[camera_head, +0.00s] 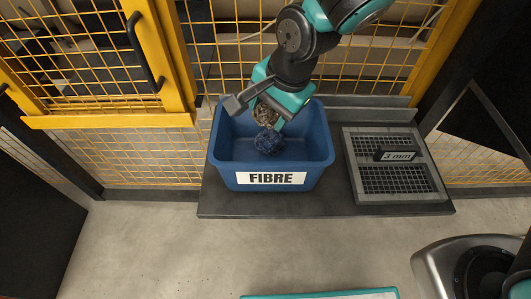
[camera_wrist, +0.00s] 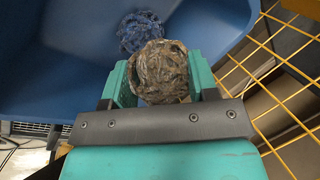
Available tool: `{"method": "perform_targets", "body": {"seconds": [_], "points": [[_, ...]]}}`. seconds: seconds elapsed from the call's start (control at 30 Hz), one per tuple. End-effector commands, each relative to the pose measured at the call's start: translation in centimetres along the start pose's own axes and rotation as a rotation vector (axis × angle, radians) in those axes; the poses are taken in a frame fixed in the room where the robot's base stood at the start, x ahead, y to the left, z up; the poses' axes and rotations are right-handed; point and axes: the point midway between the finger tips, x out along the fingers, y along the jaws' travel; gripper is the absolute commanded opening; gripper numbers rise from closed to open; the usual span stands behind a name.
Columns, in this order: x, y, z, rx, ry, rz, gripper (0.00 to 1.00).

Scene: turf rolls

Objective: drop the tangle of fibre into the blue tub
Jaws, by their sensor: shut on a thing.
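A brown tangle of fibre (camera_wrist: 162,72) is between the two teal fingers of my gripper (camera_wrist: 160,83), which is shut on it. In the head view my gripper (camera_head: 268,112) is over the blue tub (camera_head: 270,181), which has a white label reading FIBRE. The brown tangle also shows there (camera_head: 265,113), partly hidden by the gripper. A dark blue tangle (camera_head: 269,142) is in the tub, just below the held one in the picture; it also shows in the wrist view (camera_wrist: 139,31). I cannot tell whether the two tangles touch.
A grey sieve tray marked 3 mm (camera_head: 394,180) lies right of the tub on the same dark platform (camera_head: 340,207). Yellow mesh fencing (camera_head: 120,120) stands behind and to the left. The floor in front is clear, with a teal-edged thing (camera_head: 320,295) at the bottom.

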Motion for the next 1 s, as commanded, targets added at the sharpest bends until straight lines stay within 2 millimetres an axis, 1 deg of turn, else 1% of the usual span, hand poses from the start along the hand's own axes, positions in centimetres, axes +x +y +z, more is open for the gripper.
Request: {"method": "perform_targets", "body": {"seconds": [0.03,0.1,0.2,0.27,0.33,0.43,0.47,0.5,0.57,0.6,0.87,0.97,1.0], "points": [[-0.1,0.8,0.7,-0.001,0.01,-0.014,0.27],[-0.4,1.6,1.0,0.003,0.026,-0.024,0.27],[-1.0,2.4,1.5,0.005,0.039,-0.035,0.27],[-1.1,2.6,1.5,0.008,0.04,-0.035,0.27],[-1.0,2.4,1.1,0.011,0.036,-0.031,0.27],[-0.3,1.9,0.2,0.016,0.026,-0.022,0.27],[-0.1,1.8,0.0,0.017,0.024,-0.02,0.56],[0.0,1.7,-0.1,0.018,0.022,-0.018,0.65],[-0.1,1.6,-0.1,0.017,0.021,-0.017,0.79],[-0.1,1.6,0.0,0.015,0.021,-0.018,0.83],[-0.3,1.5,0.1,0.013,0.019,-0.018,0.83],[-1.2,1.4,0.1,0.013,0.019,-0.02,0.83],[-1.8,1.4,0.1,0.013,0.019,-0.021,0.83]]}}
